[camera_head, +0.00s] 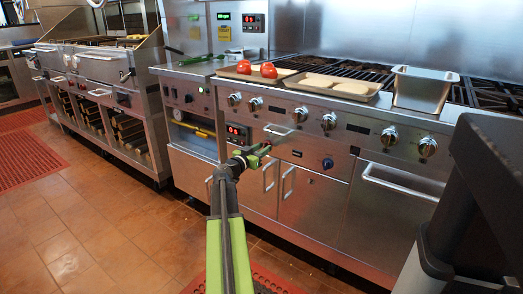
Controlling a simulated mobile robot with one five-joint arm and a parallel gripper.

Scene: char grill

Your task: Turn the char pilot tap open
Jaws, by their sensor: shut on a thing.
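My gripper (262,150), green and black, reaches out at the end of my arm to the front of the steel range, below its row of knobs. Its jaws are shut on a small part there, which I take to be the char pilot tap. The jaws cover that part, so its shape and how far it is turned cannot be told. A short silver handle (278,130) shows just above and to the right of the jaws. A blue round knob (327,163) sits further right on the same front.
Silver knobs (328,121) line the range front. Trays with tomatoes (268,70) and pale slabs (322,80) and a steel pan (422,90) stand on top. Door handles (287,182) stick out below. A dark body (488,190) fills the right edge.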

